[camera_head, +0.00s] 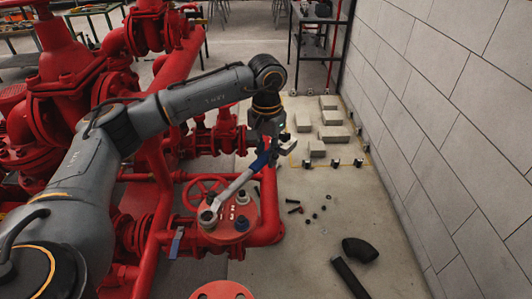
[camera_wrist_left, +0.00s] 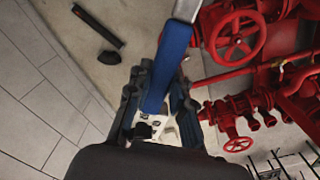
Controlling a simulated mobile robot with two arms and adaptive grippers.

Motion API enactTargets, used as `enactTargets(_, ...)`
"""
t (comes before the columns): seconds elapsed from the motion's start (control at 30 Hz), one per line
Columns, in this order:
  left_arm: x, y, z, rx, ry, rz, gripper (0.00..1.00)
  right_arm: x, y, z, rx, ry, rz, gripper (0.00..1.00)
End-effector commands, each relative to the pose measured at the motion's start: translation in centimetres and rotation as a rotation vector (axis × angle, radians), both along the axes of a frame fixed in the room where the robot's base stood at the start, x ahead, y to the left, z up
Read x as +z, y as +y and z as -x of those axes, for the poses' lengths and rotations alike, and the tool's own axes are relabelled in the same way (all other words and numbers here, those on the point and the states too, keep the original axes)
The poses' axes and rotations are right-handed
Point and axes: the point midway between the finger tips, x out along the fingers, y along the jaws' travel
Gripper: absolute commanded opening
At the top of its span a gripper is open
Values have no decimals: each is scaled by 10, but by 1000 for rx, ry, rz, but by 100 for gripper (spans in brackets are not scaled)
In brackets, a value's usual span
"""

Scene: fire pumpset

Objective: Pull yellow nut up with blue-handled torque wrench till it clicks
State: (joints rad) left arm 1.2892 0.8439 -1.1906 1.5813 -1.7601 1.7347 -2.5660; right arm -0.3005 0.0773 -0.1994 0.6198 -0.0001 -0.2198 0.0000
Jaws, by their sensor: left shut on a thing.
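My left gripper (camera_head: 266,148) is shut on the blue handle of the torque wrench (camera_head: 236,183). The wrench slants down to the left, and its head rests over a stud on the red flange (camera_head: 222,234). In the left wrist view the blue handle (camera_wrist_left: 168,68) runs between the dark fingers of the gripper (camera_wrist_left: 160,98), with the metal shaft leaving at the top. The yellow nut is not clearly visible; the wrench head seems to cover that spot. A blue nut (camera_head: 241,223) and a pale nut (camera_head: 242,197) show on the flange. My right gripper is not in view.
A red handwheel (camera_head: 205,190) and red pipes stand close behind and left of the flange. Loose bolts and nuts (camera_head: 294,210), a black elbow (camera_head: 360,249) and a black pipe (camera_head: 350,277) lie on the floor. Grey blocks (camera_head: 333,134) lie near the wall on the right.

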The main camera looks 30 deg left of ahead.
Motion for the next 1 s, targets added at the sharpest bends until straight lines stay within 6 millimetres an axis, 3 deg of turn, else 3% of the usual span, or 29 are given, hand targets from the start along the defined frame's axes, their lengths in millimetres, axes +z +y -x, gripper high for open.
enactTargets(0.63, -15, 0, 0, 0, -2, 0, 0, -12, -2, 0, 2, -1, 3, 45)
enactTargets(1.0, -14, -1, 0, -4, -3, 0, 0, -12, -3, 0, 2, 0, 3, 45)
